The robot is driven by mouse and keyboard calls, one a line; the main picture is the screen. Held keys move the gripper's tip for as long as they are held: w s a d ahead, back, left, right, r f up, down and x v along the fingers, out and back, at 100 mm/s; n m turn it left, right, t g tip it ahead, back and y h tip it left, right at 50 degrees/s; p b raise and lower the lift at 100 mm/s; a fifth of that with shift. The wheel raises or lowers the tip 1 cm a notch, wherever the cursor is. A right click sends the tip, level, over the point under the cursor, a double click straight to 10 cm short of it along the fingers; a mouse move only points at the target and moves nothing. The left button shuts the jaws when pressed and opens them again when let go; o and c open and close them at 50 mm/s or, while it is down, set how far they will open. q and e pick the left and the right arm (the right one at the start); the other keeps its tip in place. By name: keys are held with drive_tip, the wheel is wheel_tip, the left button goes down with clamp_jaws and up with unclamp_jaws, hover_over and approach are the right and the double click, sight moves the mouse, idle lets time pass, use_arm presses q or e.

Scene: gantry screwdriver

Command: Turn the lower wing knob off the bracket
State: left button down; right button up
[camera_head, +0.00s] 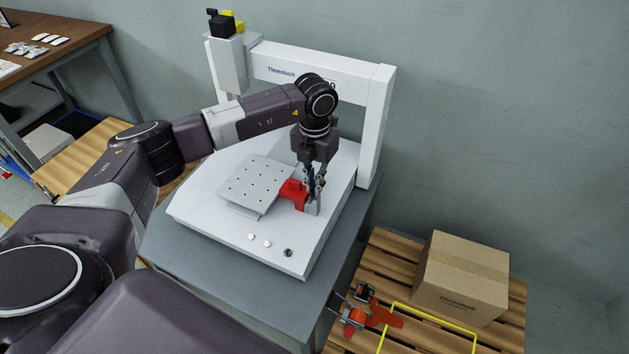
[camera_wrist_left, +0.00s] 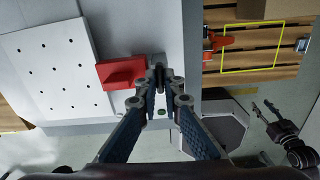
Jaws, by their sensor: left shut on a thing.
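My left gripper (camera_head: 316,190) reaches down to the grey bracket (camera_head: 313,208) at the right side of the white machine base. Its fingertips (camera_wrist_left: 160,82) are close together, shut on the lower wing knob, which is mostly hidden between and behind them. A red block (camera_head: 292,193) sits directly left of the fingers; in the wrist view it (camera_wrist_left: 121,72) lies just left of the fingertips. I cannot tell whether the knob still touches the bracket. My right gripper (camera_wrist_left: 262,106) shows at the right of the wrist view, its fingers apart and empty, far from the bracket.
A perforated plate (camera_head: 256,184) lies left of the red block. Two white buttons and a green one (camera_head: 288,252) are on the base front. The white gantry post (camera_head: 376,125) stands behind right. A carton (camera_head: 460,277) and orange equipment (camera_head: 358,315) are on a pallet at right.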

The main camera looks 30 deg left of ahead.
use_arm(q)
drive_tip(key=shift+w+r+n, duration=0.1)
drive_tip(key=shift+n, duration=0.3)
use_arm(e)
drive_tip(key=shift+s+f, duration=0.5)
drive_tip(key=shift+f, duration=0.05)
use_arm(q)
drive_tip(key=c, duration=2.1)
unclamp_jaws()
wheel_tip(320, 180, up, 12)
drive_tip(key=shift+f, duration=0.1)
